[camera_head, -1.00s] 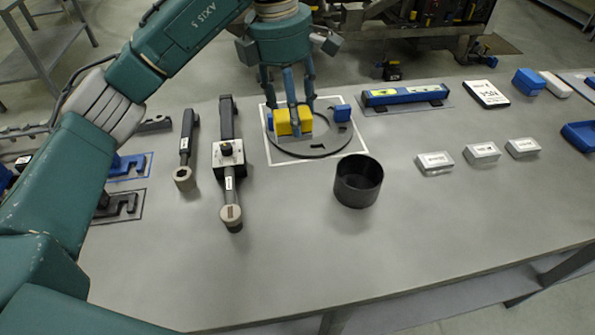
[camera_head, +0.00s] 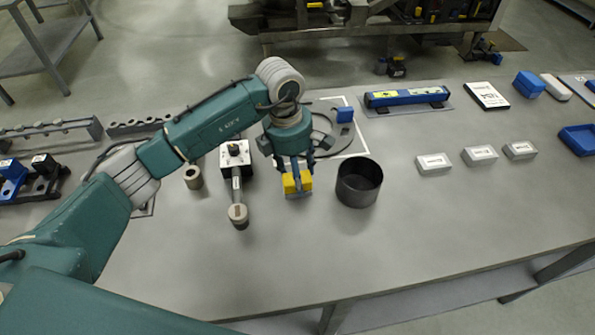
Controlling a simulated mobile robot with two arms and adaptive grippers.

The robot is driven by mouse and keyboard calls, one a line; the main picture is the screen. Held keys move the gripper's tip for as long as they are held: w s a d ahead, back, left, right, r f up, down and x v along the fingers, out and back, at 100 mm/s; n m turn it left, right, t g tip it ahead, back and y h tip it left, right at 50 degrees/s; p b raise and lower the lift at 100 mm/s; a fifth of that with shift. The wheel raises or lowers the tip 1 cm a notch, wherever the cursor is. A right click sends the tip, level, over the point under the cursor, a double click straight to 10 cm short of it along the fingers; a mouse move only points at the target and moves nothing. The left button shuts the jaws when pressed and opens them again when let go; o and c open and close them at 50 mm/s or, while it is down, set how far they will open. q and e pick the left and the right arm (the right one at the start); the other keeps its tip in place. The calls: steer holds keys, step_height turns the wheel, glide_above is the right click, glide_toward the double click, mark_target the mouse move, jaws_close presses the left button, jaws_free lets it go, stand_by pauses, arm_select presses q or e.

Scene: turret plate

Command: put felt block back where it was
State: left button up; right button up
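My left gripper (camera_head: 296,181) is shut on a yellow block (camera_head: 290,184), whose yellow ends show on both sides of a finger. It holds the block in front of the white-outlined square (camera_head: 354,154), just left of the black open cup (camera_head: 359,184). I cannot tell whether the block touches the table. My arm and gripper hide part of the ring and square. No label shows which block is the felt one. My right gripper is out of view.
A tool with a white square block (camera_head: 235,154) lies left of the gripper. Several pale labelled boxes (camera_head: 479,155) stand right of the cup. A blue bar (camera_head: 405,97) lies behind them, and a blue tray (camera_head: 580,139) is far right. The front table area (camera_head: 400,240) is clear.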

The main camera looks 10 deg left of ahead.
arm_select(q)
steer(key=shift+f, duration=0.3)
steer(key=o, duration=1.1)
steer(key=shift+r, duration=0.2)
steer(key=shift+r+b, duration=0.25)
steer(key=shift+b, duration=0.05)
step_height(320, 180, up, 11)
steer(key=a+b, duration=0.1)
steer(key=b, duration=0.2)
steer(key=shift+s+a+r, duration=0.15)
steer(key=shift+s, duration=0.1)
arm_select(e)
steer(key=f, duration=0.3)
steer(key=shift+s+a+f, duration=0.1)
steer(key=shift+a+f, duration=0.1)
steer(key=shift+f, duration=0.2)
